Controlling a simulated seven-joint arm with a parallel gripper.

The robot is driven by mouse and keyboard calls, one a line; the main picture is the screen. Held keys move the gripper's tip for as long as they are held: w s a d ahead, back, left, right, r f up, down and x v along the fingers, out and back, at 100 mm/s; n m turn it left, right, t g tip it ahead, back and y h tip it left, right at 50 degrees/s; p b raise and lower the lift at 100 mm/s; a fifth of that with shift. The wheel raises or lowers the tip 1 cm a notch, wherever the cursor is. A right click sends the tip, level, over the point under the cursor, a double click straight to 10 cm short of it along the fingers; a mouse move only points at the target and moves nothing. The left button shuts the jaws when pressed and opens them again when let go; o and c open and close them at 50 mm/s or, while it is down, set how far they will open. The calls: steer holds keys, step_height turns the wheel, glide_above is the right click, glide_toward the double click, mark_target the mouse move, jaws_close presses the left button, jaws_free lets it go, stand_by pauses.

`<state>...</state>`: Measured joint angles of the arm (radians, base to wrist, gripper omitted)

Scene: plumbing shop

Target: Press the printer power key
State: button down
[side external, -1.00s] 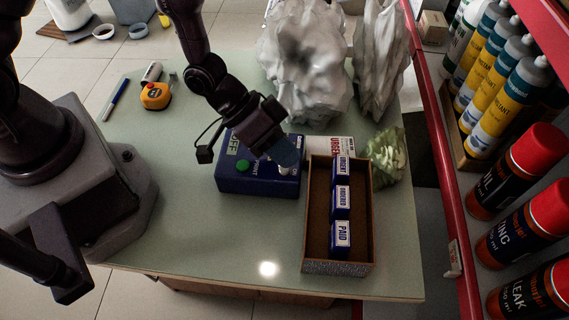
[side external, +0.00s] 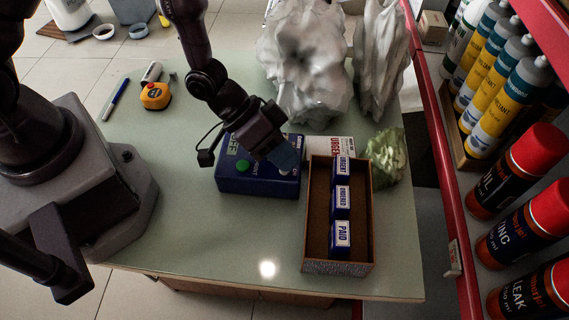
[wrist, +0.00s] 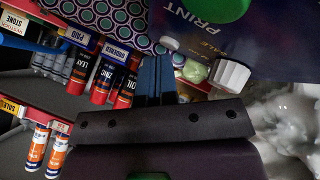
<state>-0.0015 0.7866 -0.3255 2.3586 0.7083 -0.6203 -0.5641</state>
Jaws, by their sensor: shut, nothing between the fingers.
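The printer is a dark blue box (side external: 258,186) on the table, with a round green button (side external: 243,166) on its top left. In the wrist view its blue face (wrist: 270,35) fills the upper right, with the word PRINT, the green button (wrist: 215,6) and a white ribbed knob (wrist: 230,75). My gripper (side external: 287,166) is shut and empty, its blue fingers low over the printer's right part, right of the green button. In the wrist view the fingertips (wrist: 156,60) lie left of the knob. I cannot tell whether they touch the printer. The fingers partly hide its right side.
An open cardboard box (side external: 338,268) with blue stamp boxes stands right of the printer. White lumpy bags (side external: 305,65) stand behind. A crumpled green thing (side external: 385,155), an orange tape measure (side external: 155,96) and a blue pen (side external: 115,99) lie around.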

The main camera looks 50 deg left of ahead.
stand_by(0.4)
steer(key=shift+r, duration=0.5)
steer(key=shift+r, duration=3)
